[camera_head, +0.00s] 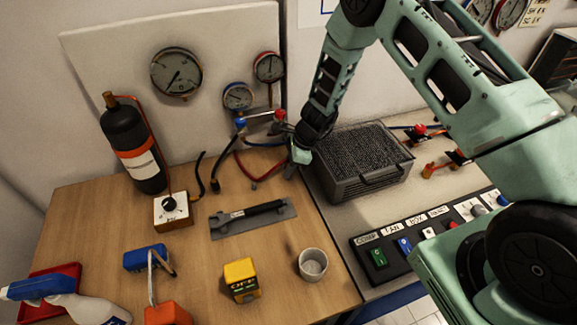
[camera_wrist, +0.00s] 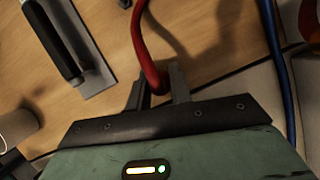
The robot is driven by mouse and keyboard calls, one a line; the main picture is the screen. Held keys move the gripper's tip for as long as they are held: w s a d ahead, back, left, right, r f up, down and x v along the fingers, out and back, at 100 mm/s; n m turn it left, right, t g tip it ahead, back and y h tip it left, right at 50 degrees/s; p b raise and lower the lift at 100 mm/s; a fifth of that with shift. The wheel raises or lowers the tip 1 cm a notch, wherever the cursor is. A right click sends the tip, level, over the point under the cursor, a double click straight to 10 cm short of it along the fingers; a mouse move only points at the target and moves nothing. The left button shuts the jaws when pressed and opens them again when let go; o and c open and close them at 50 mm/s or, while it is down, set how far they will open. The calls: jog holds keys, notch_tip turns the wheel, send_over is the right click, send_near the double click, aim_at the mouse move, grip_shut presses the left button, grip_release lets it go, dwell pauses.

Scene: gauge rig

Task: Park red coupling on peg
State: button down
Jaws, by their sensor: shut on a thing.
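My gripper (camera_wrist: 157,90) is shut on the end of a red hose (camera_wrist: 148,45) in the wrist view. The coupling at that end is hidden between the fingers. In the head view my gripper (camera_head: 292,168) is low at the table's back right, beside the dark mesh-topped box. The red hose (camera_head: 254,183) loops left from it, near the wood surface, up toward the gauge manifold (camera_head: 258,127). The manifold carries a blue knob (camera_head: 240,122) and a red knob (camera_head: 279,115). I cannot make out a parking peg for certain.
The mesh-topped box (camera_head: 365,177) stands close on the right. A blue hose (camera_wrist: 272,60) runs along the wrist view's right side. A dark tool on a grey plate (camera_head: 252,218) lies in front. A cup (camera_head: 313,264) and yellow block (camera_head: 241,279) stand nearer.

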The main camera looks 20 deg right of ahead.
jog(key=shift+f, duration=0.45)
dwell(0.5)
jog(key=c, duration=0.9)
grip_release()
jog(key=shift+o, duration=0.2)
jog(key=shift+r+b, duration=0.15)
jog(key=shift+b, duration=0.15)
jog(key=b+v, duration=0.2)
jog(key=v, duration=1.5)
jog(key=shift+b, duration=0.35)
